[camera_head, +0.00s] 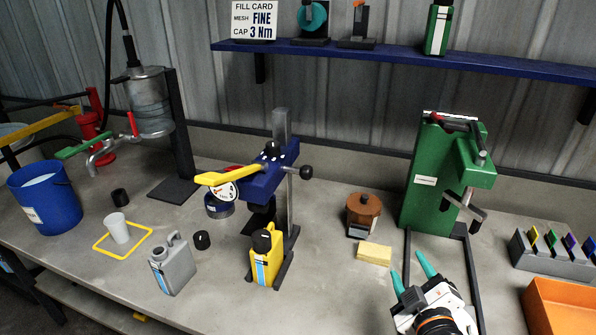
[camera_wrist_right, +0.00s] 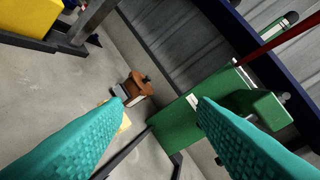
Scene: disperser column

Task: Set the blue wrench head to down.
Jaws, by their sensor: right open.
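The blue wrench head (camera_head: 268,180) sits on a grey upright post at the middle of the bench in the head view. A yellow lever (camera_head: 228,176) sticks out from it to the left, with a round white dial below. A black knob (camera_head: 306,172) is on its right side. A dark blue-grey cup-like part (camera_head: 219,206) hangs under the lever end. My right gripper (camera_head: 412,273) is open and empty, low at the right, well apart from the head. Its teal fingers also show in the right wrist view (camera_wrist_right: 162,108), with nothing between them. My left gripper is out of view.
A yellow can (camera_head: 264,258) stands at the post's foot, with a grey can (camera_head: 172,264) to the left. A brown-topped pot (camera_head: 363,212) and yellow sponge (camera_head: 374,253) lie between post and green press (camera_head: 425,180). An orange bin (camera_head: 560,305) is at right.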

